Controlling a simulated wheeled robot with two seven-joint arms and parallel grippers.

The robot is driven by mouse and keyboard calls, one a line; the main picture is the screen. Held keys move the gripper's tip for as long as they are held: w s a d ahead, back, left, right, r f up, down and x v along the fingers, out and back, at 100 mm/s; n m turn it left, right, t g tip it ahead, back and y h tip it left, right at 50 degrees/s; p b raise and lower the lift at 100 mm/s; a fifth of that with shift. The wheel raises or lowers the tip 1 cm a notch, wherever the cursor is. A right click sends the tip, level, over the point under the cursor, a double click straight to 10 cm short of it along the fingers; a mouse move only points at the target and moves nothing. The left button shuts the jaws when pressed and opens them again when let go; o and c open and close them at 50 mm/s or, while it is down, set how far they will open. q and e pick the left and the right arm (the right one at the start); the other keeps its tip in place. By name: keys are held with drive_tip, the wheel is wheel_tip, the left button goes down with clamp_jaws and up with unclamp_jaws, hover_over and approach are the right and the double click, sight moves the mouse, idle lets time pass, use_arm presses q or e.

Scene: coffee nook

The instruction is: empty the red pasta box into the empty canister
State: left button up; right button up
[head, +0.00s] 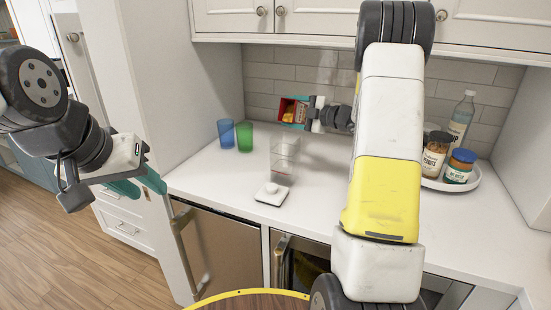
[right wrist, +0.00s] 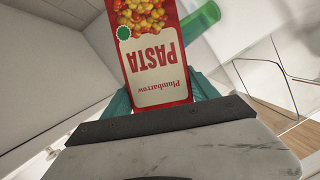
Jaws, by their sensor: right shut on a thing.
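The red pasta box (head: 289,111) is in my right gripper (head: 300,114), above and behind the clear canister. In the right wrist view the box (right wrist: 157,60) shows its printed front between teal fingers (right wrist: 160,100), lettering upside down. The box looks tilted in the head view; whether its mouth is open is unclear. The clear canister (head: 284,155) stands upright on the counter, apart from the box, with a small red mark low on it. A white square lid (head: 272,193) lies in front of it. My left gripper (head: 139,185) is open and empty at the left, off the counter.
A blue cup (head: 226,133) and a green cup (head: 244,136) stand left of the canister. A round white tray (head: 462,186) at the right holds jars (head: 435,155) and a bottle (head: 461,118). The counter's front left is clear; upper cabinets (head: 310,17) hang above.

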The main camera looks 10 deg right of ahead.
drive_tip(key=shift+r, duration=0.1)
drive_tip(key=shift+s+d, duration=0.1)
idle(0.3)
drive_tip(key=shift+s+d, duration=0.4)
drive_tip(key=shift+d, duration=0.25)
drive_tip(key=shift+s+a+r+n+t, duration=0.35)
drive_tip(key=shift+s+n, duration=0.2)
drive_tip(key=shift+n, duration=0.45)
idle(0.4)
drive_tip(key=shift+w+d, duration=0.1)
drive_tip(key=shift+w+d, duration=0.15)
drive_tip(key=shift+d, duration=0.25)
